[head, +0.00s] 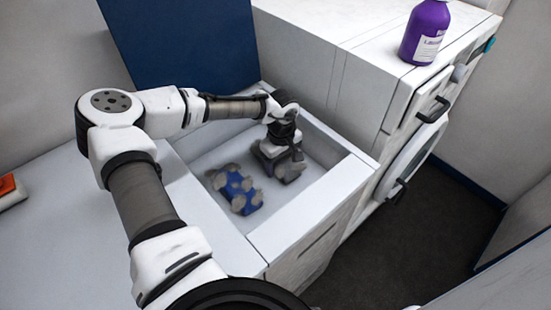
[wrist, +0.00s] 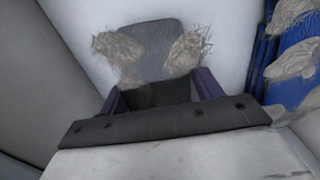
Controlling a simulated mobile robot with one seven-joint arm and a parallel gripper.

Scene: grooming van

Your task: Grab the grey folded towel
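The grey folded towel (head: 289,172) lies in the white basin, with clumps of pale hair on it. My gripper (head: 283,150) reaches down over it from above. In the wrist view, the grey towel (wrist: 150,48) extends beyond my gripper (wrist: 157,84), whose two purple fingers are wide apart, one on each side of the towel's near, shadowed part. No clear gap shows between fingers and towel, but I cannot tell whether they press on it. A blue towel (head: 236,190) with similar hair clumps lies to the left in the basin; it also shows at the right of the wrist view (wrist: 262,66).
The basin's walls and rim (head: 335,182) surround both towels. A dark blue panel (head: 183,40) stands behind the basin. A purple bottle (head: 425,32) stands on the white cabinet at the right, above a front-loading machine (head: 417,160). The counter at the left is mostly bare.

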